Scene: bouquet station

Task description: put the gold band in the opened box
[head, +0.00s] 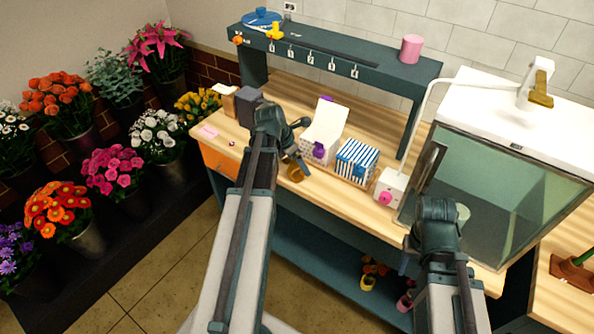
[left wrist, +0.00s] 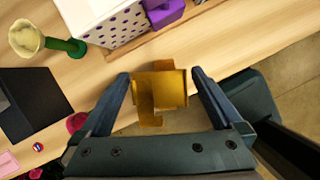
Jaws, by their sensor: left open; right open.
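The gold band (left wrist: 172,88) is between the fingertips of my left gripper (left wrist: 160,76) in the left wrist view. The fingers are open, with a narrow gap on each side of it. In the head view the gold band (head: 294,174) is near the bench's front edge, below my left gripper (head: 298,153). The opened box (head: 322,136) is white with purple dots, its lid raised, just right of that gripper. Its dotted wall (left wrist: 112,24) shows at the top of the left wrist view. My right gripper (head: 405,262) is open, low at the bench's front right.
A blue-and-white striped box (head: 356,160) and a small white box with a pink spot (head: 389,187) stand right of the opened box. A glass-fronted cabinet (head: 490,190) is farther right. In the left wrist view, a green-handled cream item (left wrist: 66,47) lies left of the box.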

